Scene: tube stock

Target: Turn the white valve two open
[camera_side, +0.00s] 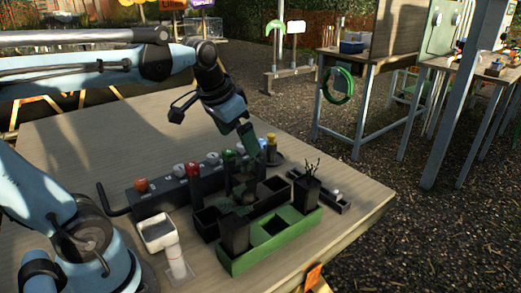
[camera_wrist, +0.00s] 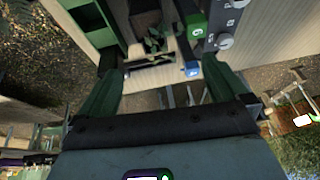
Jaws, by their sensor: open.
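A dark valve block (camera_side: 170,198) lies along the back of the work area in the side view, with several knobs on top. White knobs (camera_side: 179,170) sit along it, and an orange knob (camera_side: 141,185) is at its left end. In the wrist view a white knob (camera_wrist: 225,41) shows on the block at upper right. I cannot tell which white knob is valve two, or its setting. My gripper (camera_side: 248,137) is above the right end of the block, tilted downward. Its green fingers (camera_wrist: 160,68) are apart and hold nothing visible.
A green tray (camera_side: 272,248) with dark compartments stands in front of the block. Green (camera_wrist: 197,31) and blue (camera_wrist: 193,69) caps stand beside the block in the wrist view. A white container (camera_side: 157,232) and a yellow-topped piece (camera_side: 271,138) are nearby.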

